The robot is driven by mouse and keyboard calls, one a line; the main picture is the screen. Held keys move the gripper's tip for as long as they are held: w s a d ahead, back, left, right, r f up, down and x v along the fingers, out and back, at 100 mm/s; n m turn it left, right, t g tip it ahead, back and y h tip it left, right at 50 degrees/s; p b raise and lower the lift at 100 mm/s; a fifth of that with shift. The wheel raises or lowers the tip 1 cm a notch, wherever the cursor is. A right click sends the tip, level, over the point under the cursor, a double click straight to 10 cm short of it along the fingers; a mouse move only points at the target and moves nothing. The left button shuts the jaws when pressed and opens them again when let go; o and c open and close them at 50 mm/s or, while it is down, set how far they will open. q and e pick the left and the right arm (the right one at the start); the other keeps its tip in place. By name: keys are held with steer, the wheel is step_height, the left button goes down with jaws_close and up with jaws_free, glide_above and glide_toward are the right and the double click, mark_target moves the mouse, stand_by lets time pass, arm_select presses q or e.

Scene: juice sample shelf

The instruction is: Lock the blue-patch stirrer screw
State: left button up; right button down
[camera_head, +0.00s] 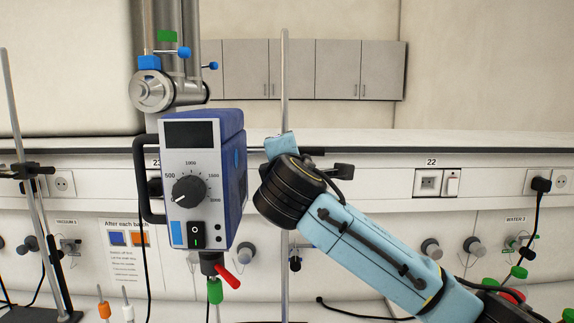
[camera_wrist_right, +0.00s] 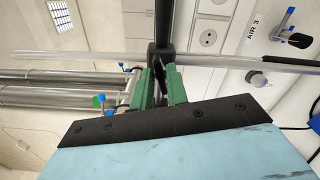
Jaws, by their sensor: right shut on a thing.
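The stirrer (camera_head: 218,170) is a blue box with a grey front, a dial and a light-blue patch (camera_head: 177,233) at its lower left. It hangs beside an upright metal rod (camera_head: 285,80). A black clamp part (camera_head: 340,170) shows right of the rod. My right arm comes in from the right, and its wrist hides the jaws in the head view. In the right wrist view my right gripper (camera_wrist_right: 159,72) has its green fingers shut on a dark part at the black clamp (camera_wrist_right: 163,28) on the rod, seemingly the stirrer screw, mostly hidden. My left gripper is not in view.
Another stand (camera_head: 35,215) is at the left. Wall taps and sockets line the back panel.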

steer(key=shift+f+m+b, duration=0.1)
steer(key=shift+m+b, duration=0.3)
steer(key=shift+m, duration=1.1)
steer(key=c, duration=1.4)
jaws_free()
steer(key=shift+s, duration=0.15)
steer(key=s+b, duration=0.2)
steer(key=s, duration=1.1)
steer(key=shift+s+b, duration=0.1)
steer(key=shift+b, duration=0.25)
